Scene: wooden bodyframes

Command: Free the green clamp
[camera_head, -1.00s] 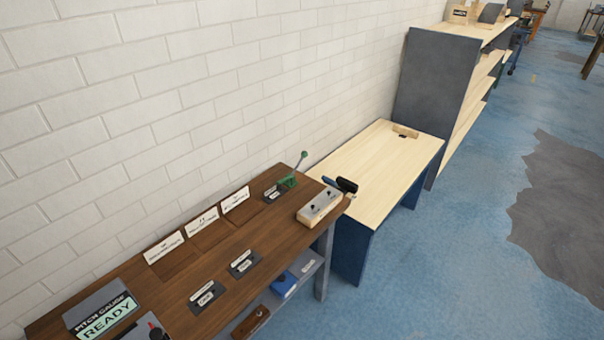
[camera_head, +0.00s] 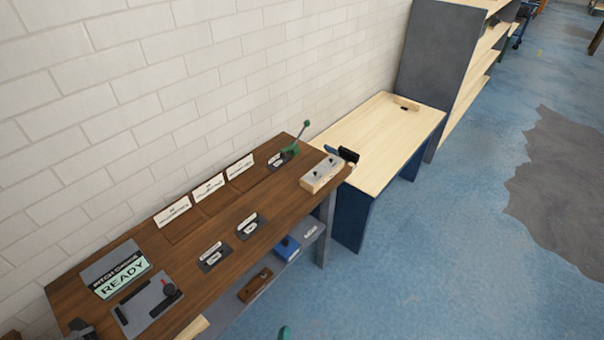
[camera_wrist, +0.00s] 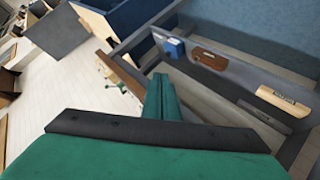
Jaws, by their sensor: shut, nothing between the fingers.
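The green clamp (camera_head: 291,149) stands at the far back corner of the brown wooden bench (camera_head: 150,235). Its lever is raised at a slant and ends in a round green knob. A small green part, probably the same clamp, shows in the wrist view (camera_wrist: 121,88). My gripper (camera_wrist: 158,97) has teal fingers pressed together with nothing between them. It is well apart from the clamp. In the head view only a teal tip, probably of my gripper, shows at the bottom edge, in front of the bench.
A pale block with dark knobs (camera_head: 322,174) sits right of the clamp. White label cards (camera_head: 208,187) stand along the wall. A gauge sign reading READY (camera_head: 122,276) is at the near end. The lower shelf holds a blue item (camera_head: 287,247).

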